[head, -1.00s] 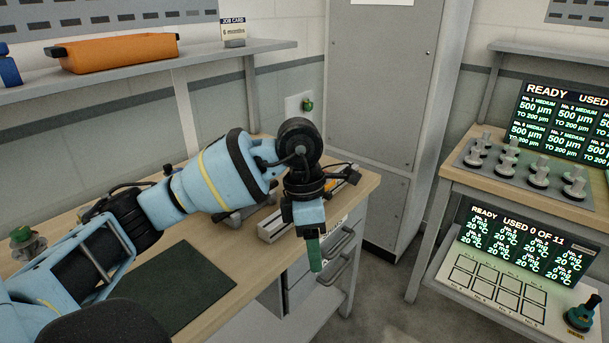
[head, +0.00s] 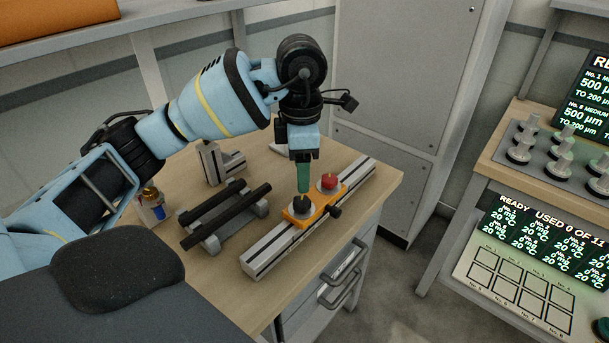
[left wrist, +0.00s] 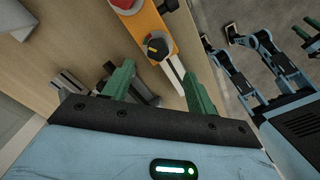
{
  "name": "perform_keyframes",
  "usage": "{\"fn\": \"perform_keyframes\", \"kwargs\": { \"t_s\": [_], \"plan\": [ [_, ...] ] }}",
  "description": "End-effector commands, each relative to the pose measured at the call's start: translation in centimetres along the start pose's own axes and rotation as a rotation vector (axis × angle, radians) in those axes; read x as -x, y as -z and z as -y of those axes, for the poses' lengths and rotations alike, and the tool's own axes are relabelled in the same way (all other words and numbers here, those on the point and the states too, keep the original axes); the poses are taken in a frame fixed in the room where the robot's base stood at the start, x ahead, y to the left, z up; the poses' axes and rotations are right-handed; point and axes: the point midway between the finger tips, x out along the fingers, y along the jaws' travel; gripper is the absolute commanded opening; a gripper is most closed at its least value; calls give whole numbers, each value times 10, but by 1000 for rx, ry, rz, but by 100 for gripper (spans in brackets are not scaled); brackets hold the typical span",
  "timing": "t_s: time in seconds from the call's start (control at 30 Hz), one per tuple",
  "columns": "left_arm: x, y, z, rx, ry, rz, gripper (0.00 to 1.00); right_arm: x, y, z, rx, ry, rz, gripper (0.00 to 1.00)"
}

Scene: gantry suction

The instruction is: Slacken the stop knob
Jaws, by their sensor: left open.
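An orange carriage (head: 318,205) sits on a silver rail (head: 270,248) on the bench. It carries a dark round knob (head: 302,206) at its near end and a red knob (head: 329,181) farther back. A small black knob (head: 335,211) sticks out of its right side. Which one is the stop knob I cannot tell. My left gripper (head: 304,190) points down, its green fingers overlapping the dark knob's back edge in the head view. In the left wrist view the gripper (left wrist: 158,68) is open and empty, with the dark knob (left wrist: 157,46) beyond the fingertips. Contact is not visible. My right gripper is not in view.
A dark two-bar stand (head: 228,218) and a grey angled block (head: 220,163) stand left of the rail. A small brass-topped part (head: 151,200) is farther left. A grey cabinet (head: 390,90) stands behind. A console with lit displays (head: 540,240) is at right.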

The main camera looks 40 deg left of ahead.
Motion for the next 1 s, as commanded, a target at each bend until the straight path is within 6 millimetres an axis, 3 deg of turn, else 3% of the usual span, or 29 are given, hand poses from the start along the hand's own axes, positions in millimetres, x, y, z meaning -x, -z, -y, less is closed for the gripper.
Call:
{"fn": "perform_keyframes", "kwargs": {
  "t_s": [0.37, 0.8, 1.0],
  "plan": [
    [-3, 0, 0, 0, 1, 0, 57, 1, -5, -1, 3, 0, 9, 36],
    [-61, 1, 0, 0, 1, -2, 57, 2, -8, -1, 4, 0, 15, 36],
    [-76, 0, 0, 0, 1, -1, 57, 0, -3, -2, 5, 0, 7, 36]
  ]
}}
